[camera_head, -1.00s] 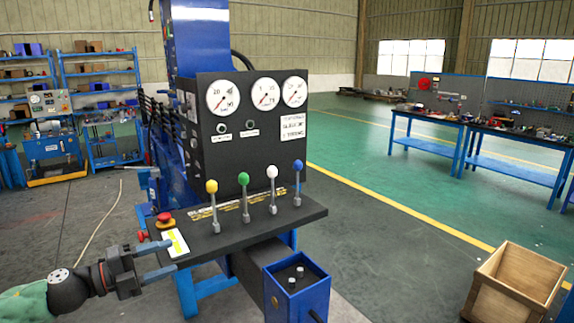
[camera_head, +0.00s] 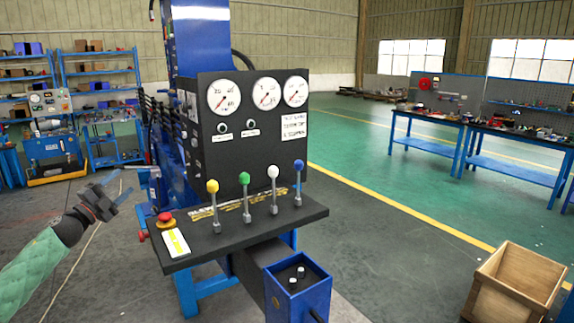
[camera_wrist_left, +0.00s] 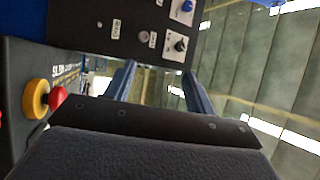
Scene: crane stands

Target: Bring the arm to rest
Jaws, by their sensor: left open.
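My left gripper (camera_head: 121,187) is open and empty in the head view. It hangs in the air left of the crane control stand, apart from it. In the left wrist view its two blue fingers (camera_wrist_left: 158,88) are spread with nothing between them. The control panel (camera_head: 240,232) carries levers with yellow (camera_head: 212,187), green (camera_head: 244,178), white (camera_head: 272,172) and blue (camera_head: 298,165) knobs. A red stop button (camera_head: 165,217) sits on a yellow base at the panel's left end, and it also shows in the left wrist view (camera_wrist_left: 57,97). My right gripper is out of view.
A gauge board (camera_head: 255,120) rises behind the levers. A blue box (camera_head: 297,290) stands in front of the stand. A wooden crate (camera_head: 513,283) is at the lower right. Blue workbenches (camera_head: 432,146) stand far right, and shelves (camera_head: 97,72) at the back left.

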